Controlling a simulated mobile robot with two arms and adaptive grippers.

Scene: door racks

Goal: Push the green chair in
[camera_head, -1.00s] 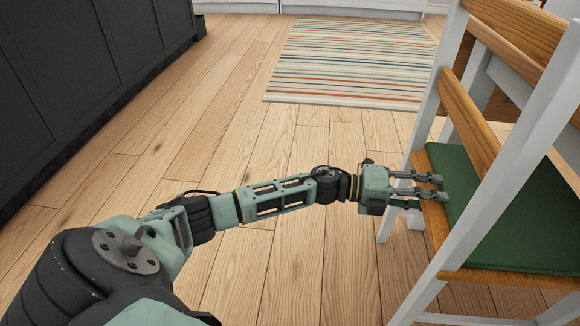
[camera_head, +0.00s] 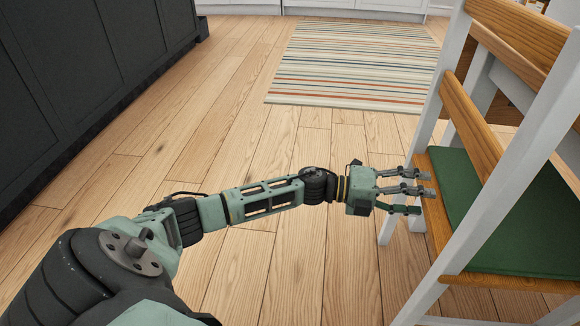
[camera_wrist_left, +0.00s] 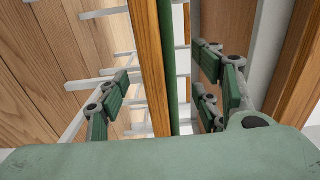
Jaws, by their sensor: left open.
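The green chair (camera_head: 505,215) stands at the right of the head view, with a green seat pad, wooden seat and slats, and white legs. My left gripper (camera_head: 415,190) is open and empty, its fingers at the near left edge of the wooden seat. In the left wrist view the seat edge (camera_wrist_left: 152,70) and the green pad (camera_wrist_left: 170,60) run between the spread fingers of the gripper (camera_wrist_left: 165,95). I cannot tell whether the fingers touch the seat. My right gripper is not in view.
A striped rug (camera_head: 352,65) lies on the wooden floor beyond my arm. A dark cabinet (camera_head: 85,75) stands along the left side. The floor (camera_head: 240,130) between the cabinet and the chair is clear.

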